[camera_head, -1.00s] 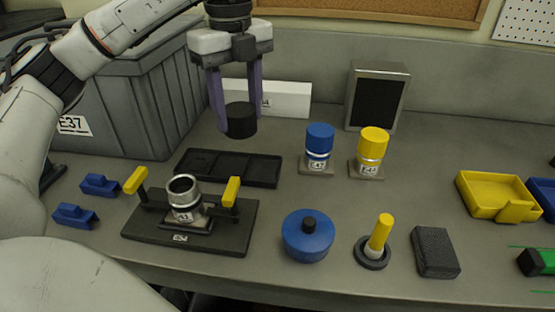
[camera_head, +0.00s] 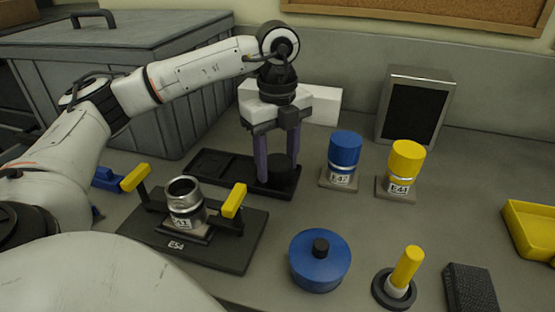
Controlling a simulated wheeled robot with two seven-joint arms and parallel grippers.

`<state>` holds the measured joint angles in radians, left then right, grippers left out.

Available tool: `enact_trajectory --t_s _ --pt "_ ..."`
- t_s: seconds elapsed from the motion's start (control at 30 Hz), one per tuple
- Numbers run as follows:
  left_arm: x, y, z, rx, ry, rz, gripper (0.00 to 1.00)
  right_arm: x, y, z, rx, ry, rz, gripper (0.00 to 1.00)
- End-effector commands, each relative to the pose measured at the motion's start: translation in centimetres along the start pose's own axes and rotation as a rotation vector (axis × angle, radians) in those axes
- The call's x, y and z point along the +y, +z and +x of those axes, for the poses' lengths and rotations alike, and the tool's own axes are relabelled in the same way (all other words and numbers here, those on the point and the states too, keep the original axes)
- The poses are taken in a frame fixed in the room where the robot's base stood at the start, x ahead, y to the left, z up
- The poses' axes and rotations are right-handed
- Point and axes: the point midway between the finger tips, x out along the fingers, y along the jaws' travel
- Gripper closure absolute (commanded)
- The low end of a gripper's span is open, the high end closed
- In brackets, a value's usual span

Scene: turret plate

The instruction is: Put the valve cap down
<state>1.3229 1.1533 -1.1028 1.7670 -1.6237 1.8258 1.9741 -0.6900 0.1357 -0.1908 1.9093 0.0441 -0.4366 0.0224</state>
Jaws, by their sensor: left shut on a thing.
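The valve cap (camera_head: 281,168) is a black cylinder between the two purple fingers of my left gripper (camera_head: 277,172). My left gripper points down and is shut on the cap, at the right end of the black tray (camera_head: 238,175). The cap is low over or in that end of the tray; I cannot tell whether it touches the tray floor. The open metal valve body (camera_head: 186,205) stands uncapped and upright on the black fixture plate (camera_head: 240,243) in front. My right gripper is not in view.
A blue-capped valve (camera_head: 344,158) and a yellow-capped valve (camera_head: 403,170) stand just right of the tray. A blue round container (camera_head: 320,262) and a yellow-handled stamp (camera_head: 403,275) are in front. Yellow handles (camera_head: 234,201) rise from the fixture. A large grey bin (camera_head: 130,90) is behind left.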

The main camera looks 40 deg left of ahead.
Motion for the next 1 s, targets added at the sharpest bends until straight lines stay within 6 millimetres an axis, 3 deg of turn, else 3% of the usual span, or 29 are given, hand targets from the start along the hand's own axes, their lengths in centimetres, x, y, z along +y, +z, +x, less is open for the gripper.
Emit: enact_trajectory --t_s 0.37,0.4,0.47,0.77,0.87,1.0 --pt "0.0 0.0 0.6 0.0 0.0 0.0 0.72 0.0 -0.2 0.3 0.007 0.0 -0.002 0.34" --pt "0.0 0.0 0.6 0.0 0.0 0.0 0.5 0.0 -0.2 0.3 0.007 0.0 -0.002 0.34" --pt "0.0 0.0 0.5 0.0 0.0 0.0 0.44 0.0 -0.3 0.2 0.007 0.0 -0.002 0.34" --pt "0.0 0.0 0.2 0.0 -0.001 0.001 0.44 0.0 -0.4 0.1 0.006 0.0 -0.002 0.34" --pt "-0.1 0.0 -0.6 0.0 -0.003 0.001 0.44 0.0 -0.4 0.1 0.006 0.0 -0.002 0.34" --pt "-0.1 0.0 -3.1 0.0 -0.006 0.001 0.44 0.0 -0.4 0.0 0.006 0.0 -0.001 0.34"
